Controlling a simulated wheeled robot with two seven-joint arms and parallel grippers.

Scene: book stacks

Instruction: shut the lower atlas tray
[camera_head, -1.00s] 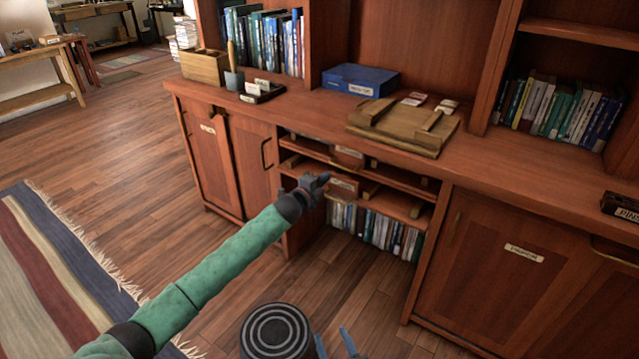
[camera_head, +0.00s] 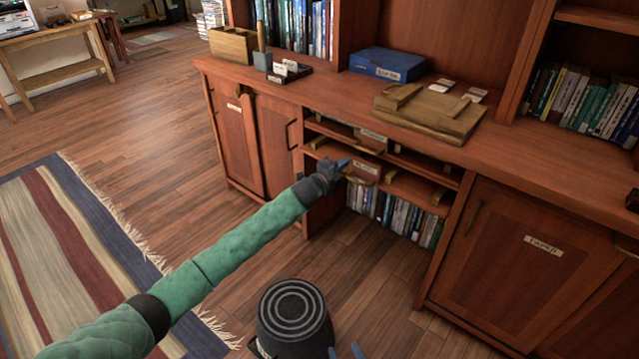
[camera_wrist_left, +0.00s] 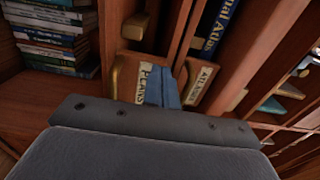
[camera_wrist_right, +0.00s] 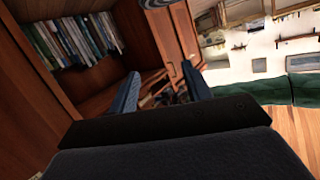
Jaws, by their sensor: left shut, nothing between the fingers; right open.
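In the head view, two shallow trays sit one above the other in the open bay of the cabinet. The lower tray's labelled front (camera_head: 366,168) has a brass-coloured pull, and the upper tray's front (camera_head: 373,137) is above it. My left gripper (camera_head: 342,163) is shut and empty, just left of the lower front. In the left wrist view its blue fingers (camera_wrist_left: 163,90) are in front of a label reading PLANS (camera_wrist_left: 149,80) and beside one reading ATLAS (camera_wrist_left: 203,78). I cannot tell whether they touch. My right gripper (camera_wrist_right: 160,88) is open and empty.
Upright books (camera_head: 398,215) fill the shelf below the trays. Closed cabinet doors flank the bay. The counter above holds a wooden board (camera_head: 430,112), a blue box (camera_head: 388,65) and a wooden box (camera_head: 233,45).

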